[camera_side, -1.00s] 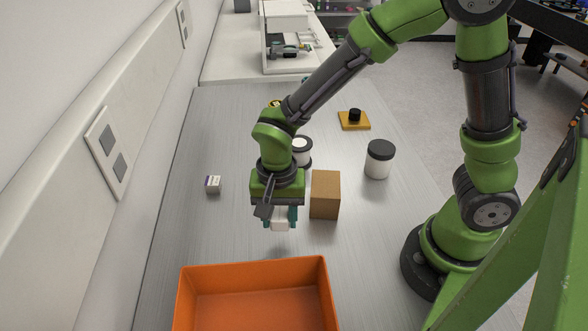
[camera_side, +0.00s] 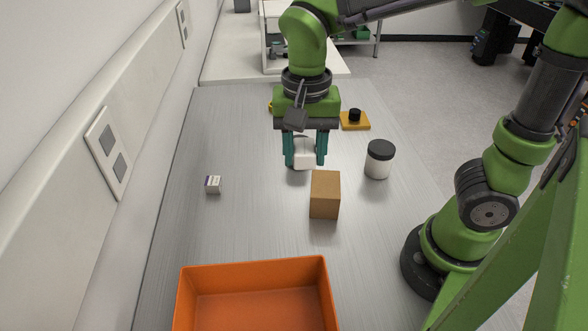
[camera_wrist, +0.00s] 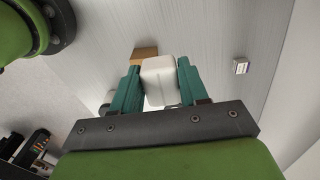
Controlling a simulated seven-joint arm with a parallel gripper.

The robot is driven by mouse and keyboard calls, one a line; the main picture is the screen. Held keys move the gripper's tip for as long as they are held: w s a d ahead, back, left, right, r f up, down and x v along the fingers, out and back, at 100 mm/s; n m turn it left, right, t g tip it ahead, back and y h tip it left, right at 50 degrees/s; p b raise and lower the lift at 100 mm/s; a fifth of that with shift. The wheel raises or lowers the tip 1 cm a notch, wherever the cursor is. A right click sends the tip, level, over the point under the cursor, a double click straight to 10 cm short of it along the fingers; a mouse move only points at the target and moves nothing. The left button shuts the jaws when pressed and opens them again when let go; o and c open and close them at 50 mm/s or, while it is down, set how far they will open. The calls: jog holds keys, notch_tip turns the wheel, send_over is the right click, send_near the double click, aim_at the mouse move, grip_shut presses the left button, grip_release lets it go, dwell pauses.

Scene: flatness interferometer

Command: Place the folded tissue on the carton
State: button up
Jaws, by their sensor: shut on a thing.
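The folded tissue (camera_side: 305,153) is a small white block. My gripper (camera_side: 305,162) is shut on it, with a teal finger on each side. The wrist view also shows the tissue (camera_wrist: 159,82) between the fingers. The carton (camera_side: 325,196) is a brown box standing on the grey table. In the side view, the tissue is above and slightly left of the carton in the picture, apart from it and raised. In the wrist view, the carton (camera_wrist: 145,53) shows partly behind the tissue, which hides some of it.
An orange bin (camera_side: 254,265) stands at the table's front. A white jar with a black lid (camera_side: 379,160) stands right of the carton. A small white box (camera_side: 213,184) lies to the left. A yellow plate with a black knob (camera_side: 355,121) is behind. Another jar is mostly hidden behind my gripper.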

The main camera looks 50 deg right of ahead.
jog(key=w+d+n, duration=0.1)
jog(key=d, duration=0.8)
send_over(327, 186)
notch_tip(327, 186, down, 8)
jog(key=shift+f, duration=2.6)
jog(key=shift+f, duration=0.1)
jog(key=o, duration=1)
